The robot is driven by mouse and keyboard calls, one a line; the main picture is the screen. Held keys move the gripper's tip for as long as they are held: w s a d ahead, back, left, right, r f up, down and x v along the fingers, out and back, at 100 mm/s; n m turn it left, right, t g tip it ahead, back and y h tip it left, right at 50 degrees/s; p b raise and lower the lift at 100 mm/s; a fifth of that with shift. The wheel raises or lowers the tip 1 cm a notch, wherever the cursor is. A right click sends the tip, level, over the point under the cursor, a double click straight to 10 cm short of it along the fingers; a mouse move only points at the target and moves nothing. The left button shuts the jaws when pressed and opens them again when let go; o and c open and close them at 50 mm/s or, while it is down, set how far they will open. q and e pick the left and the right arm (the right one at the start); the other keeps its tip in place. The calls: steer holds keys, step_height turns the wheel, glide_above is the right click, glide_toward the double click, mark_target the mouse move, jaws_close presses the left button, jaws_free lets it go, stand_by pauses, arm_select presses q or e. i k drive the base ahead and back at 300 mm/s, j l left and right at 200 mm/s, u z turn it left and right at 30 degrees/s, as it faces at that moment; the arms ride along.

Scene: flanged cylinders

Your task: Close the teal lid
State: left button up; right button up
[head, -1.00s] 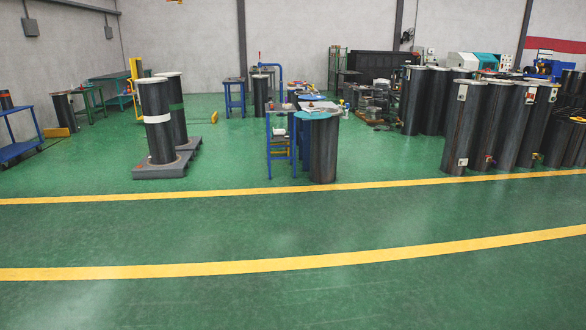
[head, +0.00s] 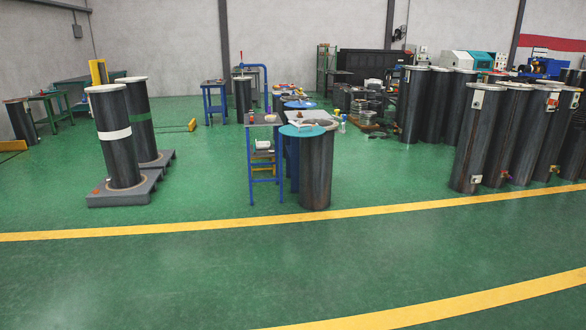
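A flat teal lid (head: 301,131) is at the top of a dark cylinder (head: 316,175) in the middle of the head view. The lid sits toward the left of the cylinder's top and seems to overhang its left side. Part of the top shows behind the lid, to the right. I cannot tell how the lid is joined to the cylinder. Neither of my grippers is in view.
A blue stand (head: 249,165) is close to the cylinder's left. Several flanged cylinders (head: 475,140) stand at the right. The green floor (head: 180,275) in front is clear, with yellow lines.

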mark_target(294, 129)
steer(key=i, duration=4)
